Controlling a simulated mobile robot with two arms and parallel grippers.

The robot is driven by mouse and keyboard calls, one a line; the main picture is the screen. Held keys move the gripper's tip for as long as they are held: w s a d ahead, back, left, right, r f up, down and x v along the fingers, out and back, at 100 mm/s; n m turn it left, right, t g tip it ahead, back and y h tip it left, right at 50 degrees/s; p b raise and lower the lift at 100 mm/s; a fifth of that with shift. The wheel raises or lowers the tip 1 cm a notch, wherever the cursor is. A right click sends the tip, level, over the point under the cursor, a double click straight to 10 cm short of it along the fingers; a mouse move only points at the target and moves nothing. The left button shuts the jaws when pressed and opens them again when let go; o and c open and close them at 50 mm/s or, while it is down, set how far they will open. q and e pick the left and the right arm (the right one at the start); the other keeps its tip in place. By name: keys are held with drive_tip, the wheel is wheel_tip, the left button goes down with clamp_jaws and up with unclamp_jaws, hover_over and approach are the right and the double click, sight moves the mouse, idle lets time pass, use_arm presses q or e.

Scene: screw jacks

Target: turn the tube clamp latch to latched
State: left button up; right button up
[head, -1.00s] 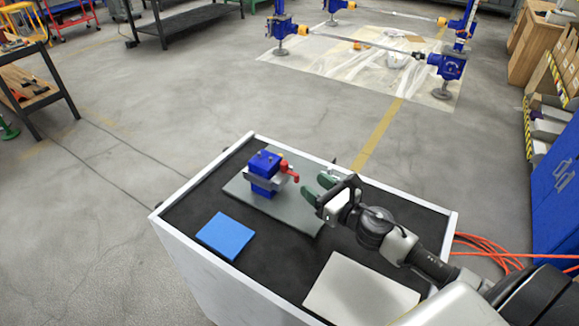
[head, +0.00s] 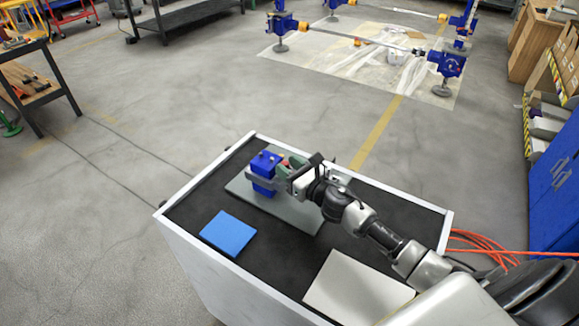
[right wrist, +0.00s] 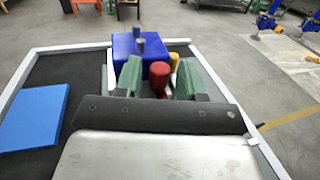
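The tube clamp has a blue block (head: 264,168) with a grey metal bracket and stands on a grey plate (head: 292,217) on the cart. In the right wrist view the blue block (right wrist: 140,47) is just ahead of my gripper. My right gripper (head: 287,167) is at the clamp's right side. In the right wrist view its two green fingers (right wrist: 160,82) stand apart on either side of the red latch handle (right wrist: 159,76), with visible gaps. The latch is mostly hidden by the gripper in the head view. My left gripper is not in view.
A blue pad (head: 228,234) and a pale flat panel (head: 355,287) lie on the dark cart top (head: 190,205), which has a raised white rim. A small yellow part (right wrist: 174,60) shows behind the red handle. Orange cables (head: 480,243) lie on the floor at right.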

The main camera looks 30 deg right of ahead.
clamp_jaws()
idle(0.5)
drive_tip(key=shift+d+f+n+g+y+b, duration=0.15)
drive_tip(key=shift+n+g+y+b, duration=0.15)
drive_tip(key=shift+n+y+b, duration=0.35)
drive_tip(key=shift+w+d+n+g+y+b, duration=0.15)
drive_tip(key=shift+n+g+y+b, duration=1.65)
drive_tip(key=shift+b, duration=1.65)
drive_tip(key=shift+w+d+n+g+y+b, duration=0.15)
drive_tip(key=shift+n+g+y+b, duration=1.1)
drive_tip(key=shift+y+b, duration=1.6)
drive_tip(key=shift+r+h+b, duration=0.2)
drive_tip(key=shift+h+b, duration=0.35)
drive_tip(key=shift+h, duration=0.05)
drive_tip(key=shift+o, duration=1.1)
unclamp_jaws()
